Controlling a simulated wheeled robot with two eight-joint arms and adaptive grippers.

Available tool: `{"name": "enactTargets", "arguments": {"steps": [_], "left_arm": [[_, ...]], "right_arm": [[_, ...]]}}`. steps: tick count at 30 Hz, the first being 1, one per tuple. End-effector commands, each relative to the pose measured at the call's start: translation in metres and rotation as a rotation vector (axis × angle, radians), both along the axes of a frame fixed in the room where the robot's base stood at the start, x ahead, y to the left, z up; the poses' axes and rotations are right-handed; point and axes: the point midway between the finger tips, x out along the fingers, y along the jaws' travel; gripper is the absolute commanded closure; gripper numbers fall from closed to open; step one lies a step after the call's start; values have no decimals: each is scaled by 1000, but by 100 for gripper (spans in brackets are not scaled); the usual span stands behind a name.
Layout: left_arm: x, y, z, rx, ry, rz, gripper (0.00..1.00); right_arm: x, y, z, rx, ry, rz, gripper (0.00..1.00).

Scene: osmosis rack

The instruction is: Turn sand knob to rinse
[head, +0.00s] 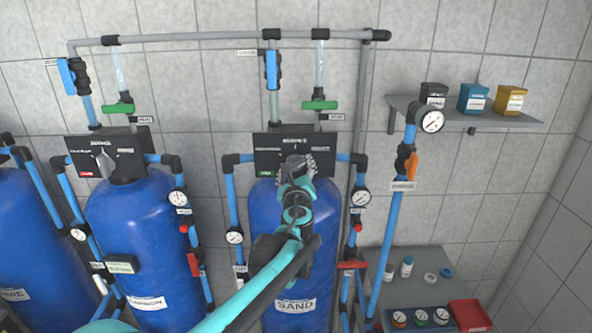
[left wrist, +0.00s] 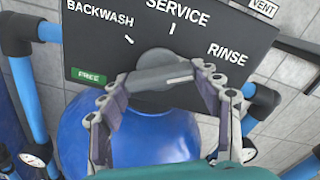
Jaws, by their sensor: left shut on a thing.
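The sand control panel (left wrist: 215,30) is a black box marked BACKWASH, SERVICE and RINSE in the left wrist view; it tops the blue SAND tank (head: 266,211) in the head view. The grey sand knob (left wrist: 165,74) sits at the panel's lower middle, its bar lying nearly level across the picture. I cannot tell which mark it points to. My left gripper (left wrist: 160,88) has its fingers at the two ends of the bar, shut on it. In the head view my left gripper (head: 297,168) covers the knob. My right gripper is not in view.
Blue pipes (head: 229,190) and a gauge (head: 361,196) flank the sand tank closely. A green-handled valve (head: 319,105) is above the panel. The carbon tank (head: 135,225) stands left. A shelf (head: 520,122) with boxes and a low bench (head: 440,258) are right. A green FREE label (left wrist: 89,76) is left of the knob.

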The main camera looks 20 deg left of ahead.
Motion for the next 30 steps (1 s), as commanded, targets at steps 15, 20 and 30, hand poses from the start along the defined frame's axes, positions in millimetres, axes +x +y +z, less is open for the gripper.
{"name": "enactTargets", "arguments": {"steps": [15, 20, 30], "left_arm": [[-1, 0, -1, 8, 3, 0, 21], [0, 0, -1, 8, 3, 0, 16], [-15, -5, 0, 9, 2, -2, 16]], "right_arm": [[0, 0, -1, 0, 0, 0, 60], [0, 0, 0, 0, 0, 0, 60], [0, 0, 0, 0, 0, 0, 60]]}}
